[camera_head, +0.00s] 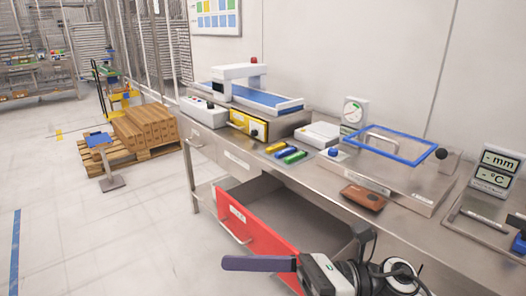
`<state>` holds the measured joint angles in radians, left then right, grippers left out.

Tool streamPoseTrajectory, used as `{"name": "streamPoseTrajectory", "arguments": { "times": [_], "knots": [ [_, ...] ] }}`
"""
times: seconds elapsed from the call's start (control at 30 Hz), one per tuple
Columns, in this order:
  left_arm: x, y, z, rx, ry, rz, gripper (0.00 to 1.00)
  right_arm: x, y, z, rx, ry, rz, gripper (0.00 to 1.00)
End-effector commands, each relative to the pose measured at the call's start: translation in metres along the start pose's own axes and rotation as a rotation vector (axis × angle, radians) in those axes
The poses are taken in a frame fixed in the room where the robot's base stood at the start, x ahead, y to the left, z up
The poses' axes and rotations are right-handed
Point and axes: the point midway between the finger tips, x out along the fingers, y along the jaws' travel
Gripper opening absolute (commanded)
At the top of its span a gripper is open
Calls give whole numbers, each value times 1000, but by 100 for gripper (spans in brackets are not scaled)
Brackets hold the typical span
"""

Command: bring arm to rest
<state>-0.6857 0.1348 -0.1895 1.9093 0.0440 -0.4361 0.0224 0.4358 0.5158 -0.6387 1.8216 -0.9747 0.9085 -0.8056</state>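My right arm comes in at the bottom right, and its gripper (262,263) points left in front of the bench. A long dark purple bar with a rounded end extends from the white and black wrist housing (326,275). I cannot tell whether this bar is a finger or something held, and no gap between fingers shows. The gripper overlaps the lower part of an open red-fronted drawer (252,228) in the picture. My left gripper is out of view.
The steel bench (232,160) runs along the wall. On it are a blue-belted machine (275,100), a blue-framed case (392,152), a brown pouch (362,197) and a display (495,172). A pallet of boxes (147,128) stands left. The floor in front is clear.

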Motion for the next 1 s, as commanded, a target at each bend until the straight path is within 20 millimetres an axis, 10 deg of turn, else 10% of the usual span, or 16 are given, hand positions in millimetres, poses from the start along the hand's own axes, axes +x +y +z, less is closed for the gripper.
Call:
{"name": "streamPoseTrajectory", "arguments": {
  "times": [0.13, 0.27, 0.5, 0.8, 0.83, 1.0],
  "knots": [
    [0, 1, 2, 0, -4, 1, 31, -26, -38, 16, 561, -483, -84, 100],
    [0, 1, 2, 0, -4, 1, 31, -84, -94, -18, 1076, -896, -174, 100],
    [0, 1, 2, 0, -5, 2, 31, -178, -137, -168, 1793, -1496, -318, 100],
    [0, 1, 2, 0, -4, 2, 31, -226, -94, -341, 2321, -2035, -455, 100],
    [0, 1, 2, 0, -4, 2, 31, -228, -89, -350, -2319, 2041, 458, 100],
    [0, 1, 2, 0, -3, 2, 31, -231, -74, -377, -2216, 1977, 445, 100]
  ]
}}
